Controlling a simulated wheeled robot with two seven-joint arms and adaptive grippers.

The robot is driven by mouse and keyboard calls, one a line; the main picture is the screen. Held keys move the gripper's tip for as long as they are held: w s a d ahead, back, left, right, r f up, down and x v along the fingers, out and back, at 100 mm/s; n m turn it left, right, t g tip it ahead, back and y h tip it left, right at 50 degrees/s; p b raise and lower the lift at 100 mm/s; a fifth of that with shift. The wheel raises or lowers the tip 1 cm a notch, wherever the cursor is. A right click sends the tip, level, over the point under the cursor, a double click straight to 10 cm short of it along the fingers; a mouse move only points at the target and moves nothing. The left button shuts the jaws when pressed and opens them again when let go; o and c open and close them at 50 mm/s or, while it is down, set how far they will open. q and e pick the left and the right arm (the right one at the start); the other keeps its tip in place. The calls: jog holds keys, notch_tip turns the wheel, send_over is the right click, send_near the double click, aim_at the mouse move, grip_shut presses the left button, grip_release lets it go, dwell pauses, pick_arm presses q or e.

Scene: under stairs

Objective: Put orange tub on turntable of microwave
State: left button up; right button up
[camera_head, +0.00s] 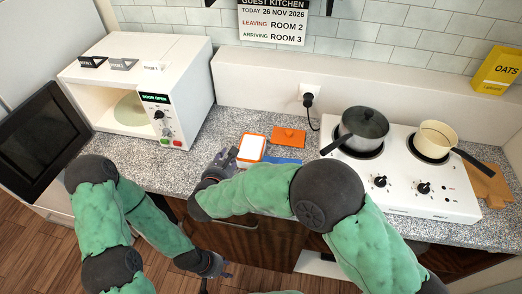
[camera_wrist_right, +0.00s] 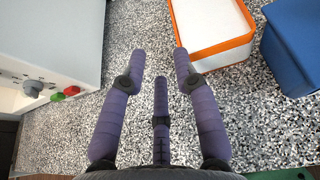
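The orange tub (camera_head: 251,148) stands on the counter, right of the microwave (camera_head: 150,75), with something white filling its opening. It also shows in the right wrist view (camera_wrist_right: 213,48), at the upper right. The microwave door (camera_head: 42,137) is swung open to the left, and the greenish turntable (camera_head: 130,108) shows inside, empty. My right gripper (camera_head: 232,160) is just left of the tub; in the wrist view its fingers (camera_wrist_right: 160,62) are spread and empty, with the right fingertip overlapping the tub's edge. My left gripper (camera_head: 218,270) is low in front of the counter, fingers apart and empty.
A blue tub (camera_wrist_right: 295,45) stands right of the orange one. An orange lid (camera_head: 288,135) lies behind. A hob (camera_head: 400,175) with a dark lidded pot (camera_head: 362,127) and a cream pan (camera_head: 437,139) stands right. Free counter lies between microwave and orange tub.

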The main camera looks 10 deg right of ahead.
jog(key=d+m, duration=0.1)
jog(key=h+b, duration=0.1)
jog(key=b, duration=0.1)
send_over(251, 151)
jog(key=s+a, duration=0.1)
jog(key=a, duration=0.3)
notch_tip(251, 151, down, 4)
jog(key=shift+s, duration=0.1)
grip_shut()
jog(key=shift+r, duration=0.1)
